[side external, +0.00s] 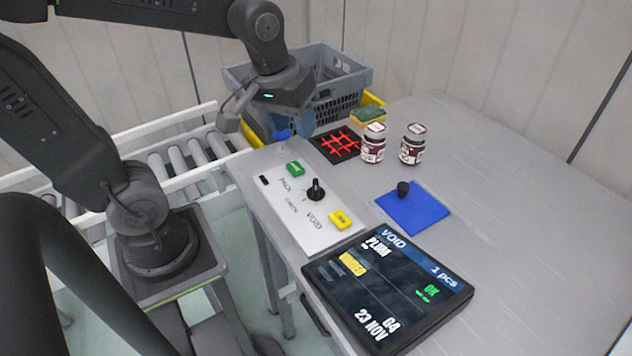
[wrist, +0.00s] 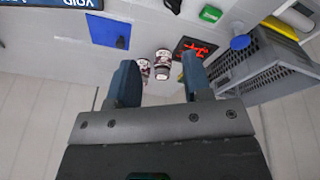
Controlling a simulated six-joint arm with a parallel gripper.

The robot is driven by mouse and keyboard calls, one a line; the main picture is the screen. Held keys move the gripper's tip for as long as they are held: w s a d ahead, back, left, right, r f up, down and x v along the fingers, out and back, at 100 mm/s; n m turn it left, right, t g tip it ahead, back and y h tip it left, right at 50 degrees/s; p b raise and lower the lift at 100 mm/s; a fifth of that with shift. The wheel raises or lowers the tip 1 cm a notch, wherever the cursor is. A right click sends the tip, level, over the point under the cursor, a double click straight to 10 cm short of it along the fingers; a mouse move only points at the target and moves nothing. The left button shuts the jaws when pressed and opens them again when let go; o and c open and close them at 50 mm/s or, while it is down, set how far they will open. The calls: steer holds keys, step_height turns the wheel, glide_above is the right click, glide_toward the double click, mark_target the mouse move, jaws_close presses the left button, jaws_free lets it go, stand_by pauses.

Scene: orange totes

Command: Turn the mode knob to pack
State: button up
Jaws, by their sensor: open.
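The black mode knob (side external: 316,190) stands on a white panel (side external: 290,226) lettered PACK, CHECK and VOID. I cannot make out clearly which label its pointer faces. The display (side external: 390,287) in front of the panel reads VOID, PLUM and 1 pcs. A green button (side external: 295,169) and a yellow button (side external: 340,219) sit on the panel. My gripper (side external: 278,122) is open and empty, above the far end of the panel, apart from the knob. In the wrist view my gripper (wrist: 159,70) shows both fingers spread, and the knob (wrist: 173,5) shows at the top edge.
Two dark jars (side external: 373,144) (side external: 412,145) stand beside a black pad with red lines (side external: 336,146). A sponge (side external: 368,115) lies behind them. A blue mat (side external: 418,211) bears a small black peg (side external: 403,189). A grey crate (side external: 340,90) and roller conveyor (side external: 185,165) lie beyond. The table's right is clear.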

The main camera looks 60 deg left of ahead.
mark_target(316, 182)
steer(key=w+a+f+n+g, duration=0.1)
steer(key=w+n, duration=0.1)
steer(key=w+a+f+n+g, duration=0.1)
steer(key=w+f, duration=0.1)
steer(key=w+a+f+n, duration=0.1)
steer(key=w+f+n, duration=0.1)
steer(key=shift+w+a+f+n+g, duration=0.15)
steer(key=shift+a+n+g, duration=0.15)
steer(key=shift+g, duration=0.1)
steer(key=shift+c, duration=0.2)
steer(key=shift+n, duration=0.4)
steer(key=f, duration=1.4)
steer(key=shift+w+a+f, duration=0.15)
steer(key=shift+w+f, duration=0.1)
steer(key=shift+f, duration=0.05)
steer(key=shift+c, duration=0.3)
jaws_close()
